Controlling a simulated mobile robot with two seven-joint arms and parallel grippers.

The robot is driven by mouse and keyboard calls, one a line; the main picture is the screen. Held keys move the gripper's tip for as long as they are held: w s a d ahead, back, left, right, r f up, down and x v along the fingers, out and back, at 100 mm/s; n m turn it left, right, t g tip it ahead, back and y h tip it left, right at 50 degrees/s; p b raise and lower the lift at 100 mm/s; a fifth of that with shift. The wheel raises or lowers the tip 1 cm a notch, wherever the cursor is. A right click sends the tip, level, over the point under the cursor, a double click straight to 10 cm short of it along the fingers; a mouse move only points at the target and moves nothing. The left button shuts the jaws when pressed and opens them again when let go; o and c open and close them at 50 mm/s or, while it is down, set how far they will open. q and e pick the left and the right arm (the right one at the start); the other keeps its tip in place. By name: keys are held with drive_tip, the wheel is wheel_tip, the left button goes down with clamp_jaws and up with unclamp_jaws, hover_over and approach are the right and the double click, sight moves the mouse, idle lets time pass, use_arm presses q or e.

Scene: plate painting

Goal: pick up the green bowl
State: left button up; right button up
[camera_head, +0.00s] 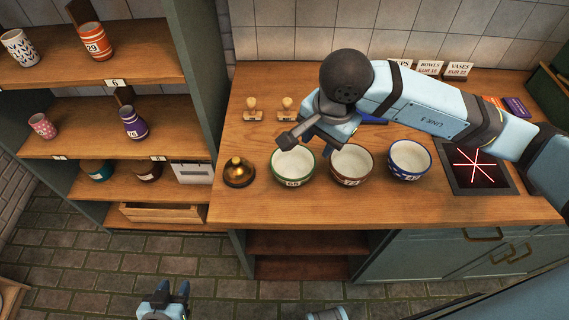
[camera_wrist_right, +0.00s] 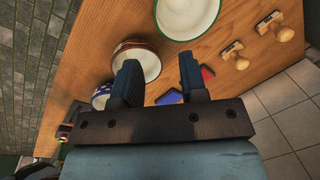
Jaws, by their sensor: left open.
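The green bowl (camera_head: 292,165) is white inside with a green rim and a number on its front. It stands upright on the wooden counter, left of the brown bowl, and shows at the top of the right wrist view (camera_wrist_right: 190,12). My right gripper (camera_head: 298,140) hangs above the green bowl's back edge, apart from it as far as I can tell. In the right wrist view its two fingers (camera_wrist_right: 161,78) are spread with nothing gripped between them. My left gripper (camera_head: 172,292) is open and empty, low over the floor in front of the counter.
A brown bowl (camera_head: 351,166) and a blue patterned bowl (camera_head: 408,161) stand to the right. A brass bell (camera_head: 238,172) is close on the left. Two wooden stamps (camera_head: 286,108) stand behind. A dark plate with a red glowing star (camera_head: 474,166) lies at the right.

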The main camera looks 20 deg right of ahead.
sight(293, 168)
drive_tip(key=f, duration=0.4)
drive_tip(key=w+f+p, duration=0.1)
drive_tip(key=f, duration=0.2)
drive_tip(key=f+p, duration=0.1)
drive_tip(key=f, duration=0.3)
drive_tip(key=shift+w+a+f, duration=0.15)
drive_tip(key=shift+w+f, duration=0.1)
drive_tip(key=shift+f, duration=0.1)
drive_tip(key=shift+w+f, duration=0.1)
drive_tip(key=shift+f, duration=0.45)
clamp_jaws()
